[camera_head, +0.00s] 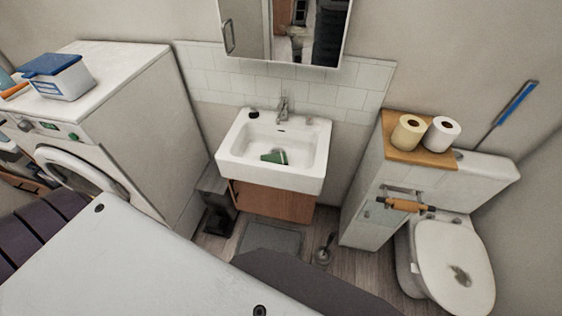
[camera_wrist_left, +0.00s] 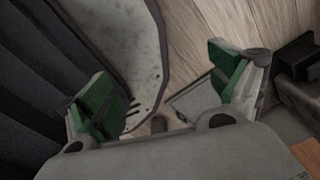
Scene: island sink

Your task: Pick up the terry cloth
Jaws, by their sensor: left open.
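A small dark green item with a pale edge (camera_head: 274,157) lies in the basin of the white sink (camera_head: 268,180) in the head view. It may be the terry cloth, but it is too small to tell. No other clear terry cloth shows. My left gripper (camera_wrist_left: 166,88) is in the left wrist view, its two green-padded fingers spread wide apart with nothing between them. Wooden floor (camera_wrist_left: 205,35) shows beyond the fingers. Neither gripper shows in the head view, and my right gripper is in no view.
The washing machine (camera_head: 150,125) stands left of the sink with a blue-lidded box (camera_head: 58,78) on top. Right are a cabinet with two paper rolls (camera_head: 408,133) and the toilet (camera_head: 455,268). A faucet (camera_head: 283,108) rises behind the basin. A grey mat (camera_head: 270,241) lies on the floor.

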